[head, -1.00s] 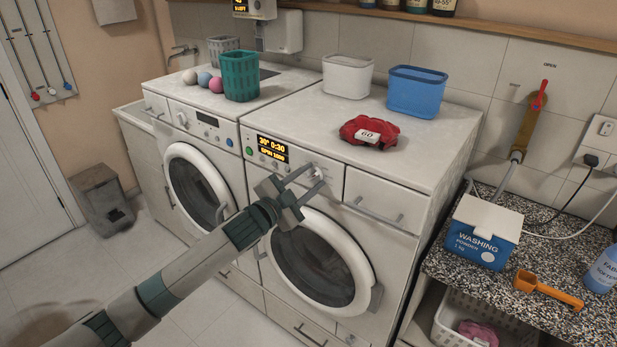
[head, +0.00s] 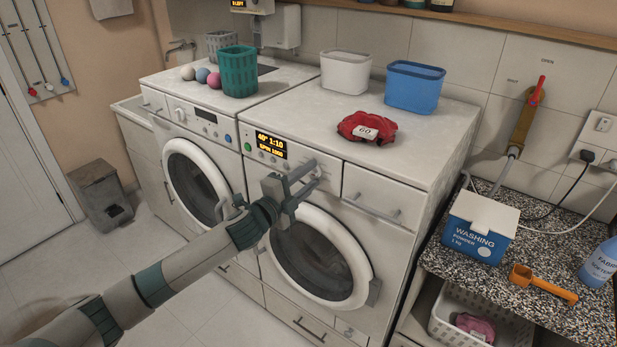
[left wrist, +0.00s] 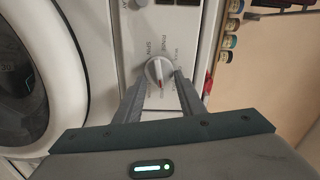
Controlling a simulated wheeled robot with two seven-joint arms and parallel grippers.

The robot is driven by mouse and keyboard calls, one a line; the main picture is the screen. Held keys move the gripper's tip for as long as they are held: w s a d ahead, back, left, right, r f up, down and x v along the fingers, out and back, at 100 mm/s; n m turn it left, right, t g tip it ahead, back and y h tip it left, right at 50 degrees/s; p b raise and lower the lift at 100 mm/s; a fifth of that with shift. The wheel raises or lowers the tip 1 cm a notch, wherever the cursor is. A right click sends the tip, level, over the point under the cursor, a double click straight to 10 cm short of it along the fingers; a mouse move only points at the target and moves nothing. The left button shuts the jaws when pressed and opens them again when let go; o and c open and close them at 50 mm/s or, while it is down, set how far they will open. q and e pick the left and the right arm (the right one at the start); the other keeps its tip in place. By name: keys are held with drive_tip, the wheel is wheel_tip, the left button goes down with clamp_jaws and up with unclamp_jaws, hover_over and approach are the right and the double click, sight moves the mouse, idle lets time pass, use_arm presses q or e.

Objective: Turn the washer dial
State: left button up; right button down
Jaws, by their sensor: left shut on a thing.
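The washer (head: 395,247) on the right has a lit display (head: 271,146) reading 40° 1:10 and SPIN 1000. Its dial (left wrist: 159,72) is round and pale with a red pointer mark, and shows in the left wrist view with printed labels around it. My left gripper (head: 306,179) is at the control panel, its fingers shut on the dial, one on each side. In the head view the fingers mostly hide the dial. My right gripper is in neither view.
A red cloth (head: 367,127) tagged 60 lies on the washer top, near a blue bin (head: 414,88) and a white bin (head: 346,72). A second washer (head: 152,119) stands to the left. A washing powder box (head: 481,226) sits on the speckled counter at right.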

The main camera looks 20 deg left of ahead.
use_arm(q)
drive_tip(key=o, duration=1)
drive_tip(key=shift+s+a+f, duration=0.1)
drive_tip(key=shift+s+a, duration=0.05)
drive_tip(key=shift+s, duration=0.25)
drive_tip(key=shift+b+v, duration=2.65)
drive_tip(key=shift+v, duration=5.55)
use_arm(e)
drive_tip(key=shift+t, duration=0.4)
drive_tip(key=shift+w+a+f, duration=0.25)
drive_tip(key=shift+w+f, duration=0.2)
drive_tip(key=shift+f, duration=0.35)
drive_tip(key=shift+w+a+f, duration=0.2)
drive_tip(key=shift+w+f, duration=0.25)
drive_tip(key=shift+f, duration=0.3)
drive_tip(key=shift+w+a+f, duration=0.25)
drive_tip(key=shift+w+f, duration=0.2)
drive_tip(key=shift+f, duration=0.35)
